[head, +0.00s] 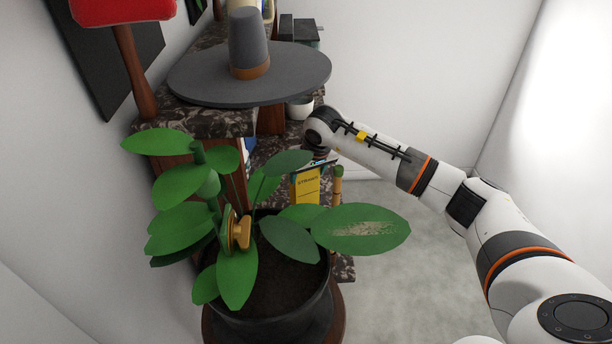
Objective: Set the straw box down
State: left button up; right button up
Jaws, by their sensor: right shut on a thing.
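The straw box (307,188) is yellow with dark "STRAWS" lettering, near the middle of the head view. Plant leaves cover its lower part, so I cannot tell whether its base touches the shelf. My right arm comes in from the right, and my right gripper (318,163) is at the top of the box, shut on it. The fingers are small and partly hidden by the wrist and the box. My left gripper is not in view.
A large potted plant (362,229) stands in front of the dark stone shelves (275,149). A grey hat (249,45) rests on the upper shelf. A tan stick-like object (337,184) is just right of the box. Open floor (405,250) lies to the right.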

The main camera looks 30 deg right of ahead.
aim_at(305, 189)
jog(key=shift+f+p, duration=0.3)
jog(key=shift+f, duration=0.4)
jog(key=shift+a+f+p, duration=0.25)
jog(key=shift+p, duration=0.15)
jog(key=shift+w+f, duration=0.15)
jog(key=shift+f, duration=0.2)
jog(key=shift+f, duration=0.15)
jog(key=o, duration=1)
